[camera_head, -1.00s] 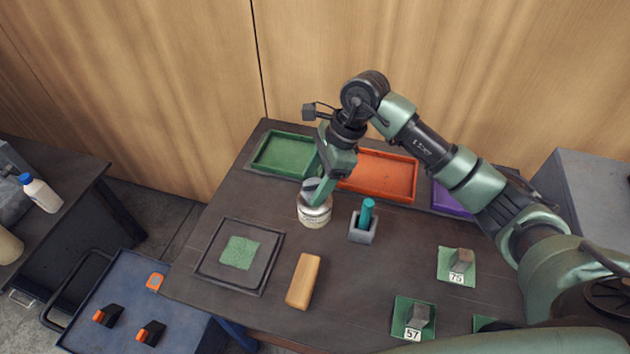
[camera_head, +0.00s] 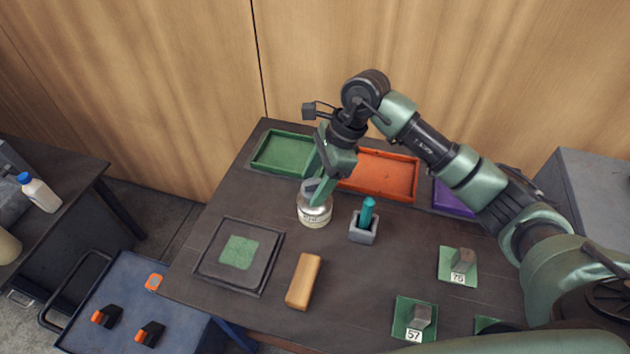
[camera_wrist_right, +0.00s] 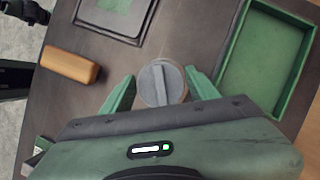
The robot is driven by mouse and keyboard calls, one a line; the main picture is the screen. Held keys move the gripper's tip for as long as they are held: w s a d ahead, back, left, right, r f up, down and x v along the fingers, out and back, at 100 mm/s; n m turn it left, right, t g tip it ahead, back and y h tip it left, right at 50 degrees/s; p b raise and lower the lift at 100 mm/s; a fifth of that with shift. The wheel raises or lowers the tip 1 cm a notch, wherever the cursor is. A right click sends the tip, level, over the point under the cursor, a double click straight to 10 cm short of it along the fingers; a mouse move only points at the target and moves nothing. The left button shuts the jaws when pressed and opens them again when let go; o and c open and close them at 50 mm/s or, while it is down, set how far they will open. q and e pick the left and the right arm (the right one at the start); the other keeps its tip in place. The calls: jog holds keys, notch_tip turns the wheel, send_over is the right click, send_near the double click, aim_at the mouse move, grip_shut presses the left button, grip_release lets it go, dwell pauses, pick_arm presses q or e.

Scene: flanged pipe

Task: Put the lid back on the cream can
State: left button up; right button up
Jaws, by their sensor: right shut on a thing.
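The cream can (camera_head: 315,217) stands upright on the dark table, left of centre in the head view. The grey round lid (camera_wrist_right: 161,84), with a raised bar across it, is at the can's mouth and covers it from above. My right gripper (camera_head: 318,188) points down over the can and is shut on the lid; its green fingers flank the lid in the wrist view (camera_wrist_right: 161,88). I cannot tell whether the lid is fully seated, because the fingers hide part of its edge.
A grey holder (camera_head: 363,232) with a teal peg stands close right of the can. A wooden block (camera_head: 303,281) lies in front, and a dark square tray (camera_head: 211,274) is front left. Green (camera_head: 258,163) and orange (camera_head: 411,187) trays lie behind.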

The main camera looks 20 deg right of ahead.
jog(key=shift+f+b, duration=0.1)
jog(key=shift+b, duration=0.25)
dwell(0.6)
jog(key=o, duration=1.7)
jog(key=shift+r+p, duration=1.65)
jog(key=shift+r, duration=1.9)
